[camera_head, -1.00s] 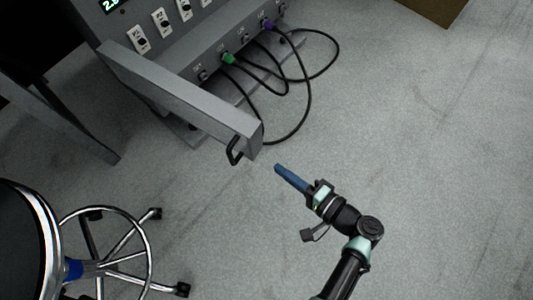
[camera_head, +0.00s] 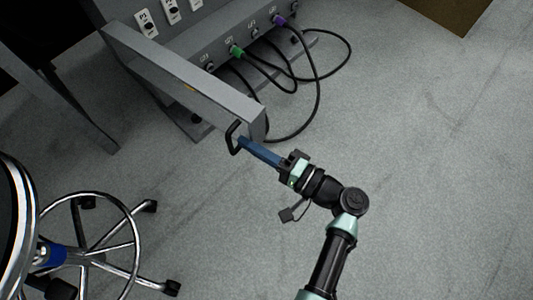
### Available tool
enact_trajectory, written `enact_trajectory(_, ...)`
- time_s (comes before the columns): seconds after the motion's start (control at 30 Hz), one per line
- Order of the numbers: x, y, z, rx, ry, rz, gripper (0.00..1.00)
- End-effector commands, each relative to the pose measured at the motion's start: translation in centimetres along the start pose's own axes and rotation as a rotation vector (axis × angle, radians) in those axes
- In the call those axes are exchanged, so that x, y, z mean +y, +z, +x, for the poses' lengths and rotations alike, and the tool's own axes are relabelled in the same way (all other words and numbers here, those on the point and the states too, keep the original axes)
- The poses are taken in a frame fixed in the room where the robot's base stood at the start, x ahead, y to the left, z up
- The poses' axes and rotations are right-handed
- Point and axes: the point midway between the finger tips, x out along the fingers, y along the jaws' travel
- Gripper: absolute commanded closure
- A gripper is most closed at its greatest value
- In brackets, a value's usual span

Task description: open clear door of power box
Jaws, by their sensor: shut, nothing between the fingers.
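The power box (camera_head: 225,40) is a grey cabinet at the top of the head view, with labelled switches and cable sockets. Its door (camera_head: 180,80) stands swung out towards me, seen nearly edge-on, as a long grey panel. A black handle (camera_head: 233,137) sits at the door's near end. My gripper (camera_head: 241,143) is shut, its blue fingers pointing left with the tips at the handle. I cannot tell whether the tips touch the handle or pass inside its loop. Nothing shows between the fingers.
Black cables with a green plug (camera_head: 236,51) and a purple plug (camera_head: 280,19) loop onto the floor behind the door. A wheeled chair (camera_head: 100,240) stands at lower left, and a table leg (camera_head: 75,105) at left. The grey floor at right is clear.

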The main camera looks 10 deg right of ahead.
Motion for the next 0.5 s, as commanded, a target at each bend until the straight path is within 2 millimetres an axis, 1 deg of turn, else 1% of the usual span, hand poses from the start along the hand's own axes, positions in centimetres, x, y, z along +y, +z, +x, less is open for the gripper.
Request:
enact_trajectory(0.1,0.04,0.03,0.51,0.0,0.0,0.0,1.0)
enact_trajectory(0.4,-0.03,0.03,0.57,0.001,0.0,0.0,1.0)
enact_trajectory(0.5,-0.08,0.37,0.67,0.006,-0.001,0.002,1.0)
